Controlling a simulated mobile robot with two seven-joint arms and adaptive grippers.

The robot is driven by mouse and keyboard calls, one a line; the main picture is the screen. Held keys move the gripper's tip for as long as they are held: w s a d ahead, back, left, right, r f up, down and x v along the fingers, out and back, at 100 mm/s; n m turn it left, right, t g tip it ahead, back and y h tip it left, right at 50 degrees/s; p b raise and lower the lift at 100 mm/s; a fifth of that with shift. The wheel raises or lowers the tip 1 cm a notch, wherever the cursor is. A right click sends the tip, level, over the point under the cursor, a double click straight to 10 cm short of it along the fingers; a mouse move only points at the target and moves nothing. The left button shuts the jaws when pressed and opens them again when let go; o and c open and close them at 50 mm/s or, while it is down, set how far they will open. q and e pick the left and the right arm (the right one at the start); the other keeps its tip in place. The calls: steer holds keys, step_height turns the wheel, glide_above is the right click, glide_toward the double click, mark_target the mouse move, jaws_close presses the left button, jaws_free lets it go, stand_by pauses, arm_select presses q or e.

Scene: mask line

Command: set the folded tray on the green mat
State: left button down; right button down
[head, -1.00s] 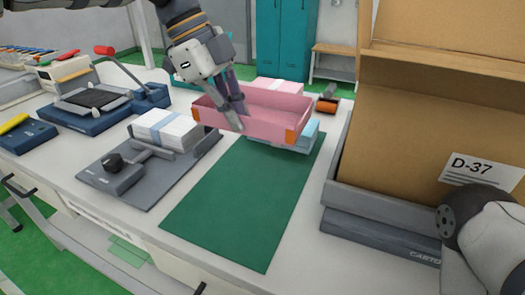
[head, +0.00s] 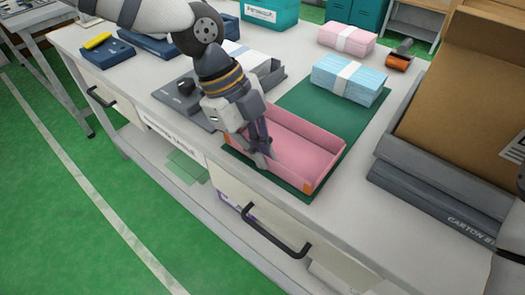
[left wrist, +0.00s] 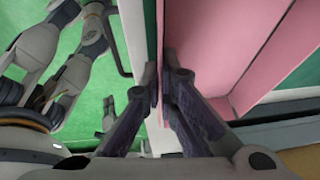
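The pink folded tray (head: 296,146), open at the top with orange corner pieces, is over the front part of the green mat (head: 307,102). It looks level and at or very near the mat; I cannot tell whether its whole base touches. Strips of mat show around it. My left gripper (head: 262,158) is at the tray's left wall, pointing down. In the left wrist view the fingers (left wrist: 160,88) pinch the thin edge of the pink wall (left wrist: 225,50).
A banded blue stack (head: 349,80) lies on the mat's back part, behind the tray. A banded pink stack (head: 347,38) is farther back. A large cardboard carton in a grey holder (head: 430,200) stands at right. The table's front edge is close to the tray.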

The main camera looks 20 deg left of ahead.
arm_select(q)
steer(key=shift+f, duration=0.2)
steer(key=c, duration=1.8)
jaws_free()
steer(key=shift+w, duration=0.1)
